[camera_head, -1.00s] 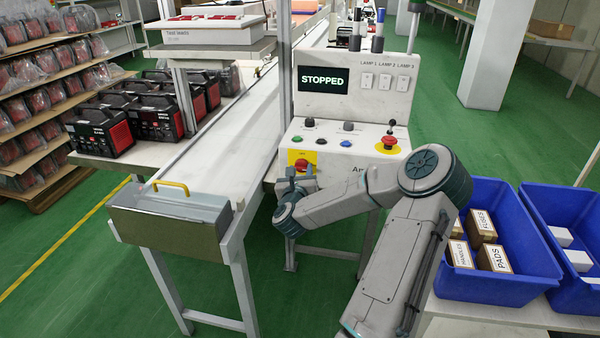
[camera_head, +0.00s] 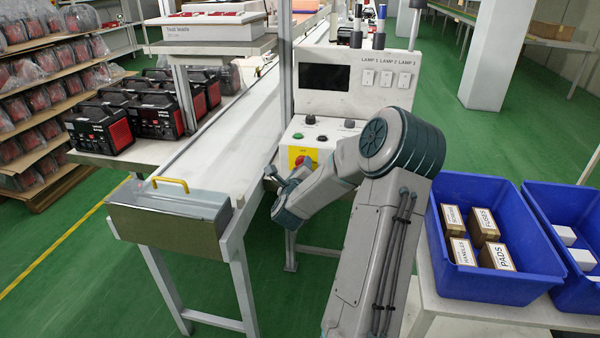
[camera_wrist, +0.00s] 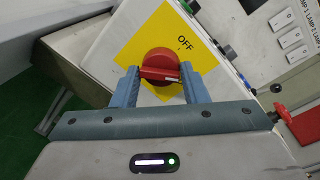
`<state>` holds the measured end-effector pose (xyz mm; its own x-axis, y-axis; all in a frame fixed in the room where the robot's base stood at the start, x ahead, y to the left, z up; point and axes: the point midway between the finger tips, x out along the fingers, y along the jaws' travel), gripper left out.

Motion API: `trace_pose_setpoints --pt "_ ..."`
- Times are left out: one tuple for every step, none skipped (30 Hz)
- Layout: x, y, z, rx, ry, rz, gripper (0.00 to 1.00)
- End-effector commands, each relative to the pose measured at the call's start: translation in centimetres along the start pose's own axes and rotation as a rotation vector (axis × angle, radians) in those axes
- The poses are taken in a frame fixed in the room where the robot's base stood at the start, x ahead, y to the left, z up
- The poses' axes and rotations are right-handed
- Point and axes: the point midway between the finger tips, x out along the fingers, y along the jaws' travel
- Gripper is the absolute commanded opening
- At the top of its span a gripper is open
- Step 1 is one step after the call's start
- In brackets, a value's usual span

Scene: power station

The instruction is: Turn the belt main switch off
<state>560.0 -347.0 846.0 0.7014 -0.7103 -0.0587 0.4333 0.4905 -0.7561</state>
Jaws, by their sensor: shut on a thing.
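The belt main switch (camera_wrist: 160,62) is a red rotary knob on a yellow plate (camera_wrist: 140,50) marked OFF. In the wrist view its grip bar lies crosswise between the two blue-grey fingers of my gripper (camera_wrist: 160,73). The gripper is shut on the knob, one finger at each end of the bar. In the head view, the switch (camera_head: 303,157) shows as a small red spot on yellow at the front of the control panel, and my gripper (camera_head: 288,180) is close in front of it. My arm hides part of the panel.
The panel's display (camera_head: 324,77) is dark. A conveyor (camera_head: 210,140) runs to the left of the panel. Blue bins (camera_head: 500,285) of boxes stand on the right.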

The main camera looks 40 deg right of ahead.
Motion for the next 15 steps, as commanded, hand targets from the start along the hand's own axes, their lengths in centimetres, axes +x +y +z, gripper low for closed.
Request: trace_pose_setpoints --pt "0.13 -0.21 0.00 -0.046 0.001 -0.012 0.17" --pt "0.12 -0.19 0.00 -0.074 0.004 -0.011 0.17" --pt "0.12 -0.20 0.01 -0.111 0.007 -0.011 0.17" --pt "0.12 -0.20 0.04 -0.141 0.009 -0.011 0.17" --pt "0.12 -0.20 0.04 -0.168 0.012 -0.010 0.17" --pt "0.12 -0.18 0.04 -0.205 0.016 -0.010 0.17" --pt "0.12 -0.20 0.06 -0.234 0.018 -0.010 0.17" --pt "0.12 -0.16 0.06 -0.262 0.021 -0.008 0.17" --pt "0.12 -0.21 0.07 -0.300 0.024 -0.010 0.17" --pt "0.12 -0.15 0.09 -0.328 0.027 -0.008 0.17" --pt "0.12 -0.18 0.09 -0.357 0.030 -0.008 0.17" --pt "0.11 -0.16 0.16 -0.394 0.032 -0.008 0.17" --pt "0.13 -0.17 0.11 -0.421 0.036 -0.007 0.17" --pt "0.12 -0.18 0.18 -0.449 0.038 -0.007 0.17" --pt "0.13 -0.19 0.17 -0.485 0.041 -0.007 0.17"
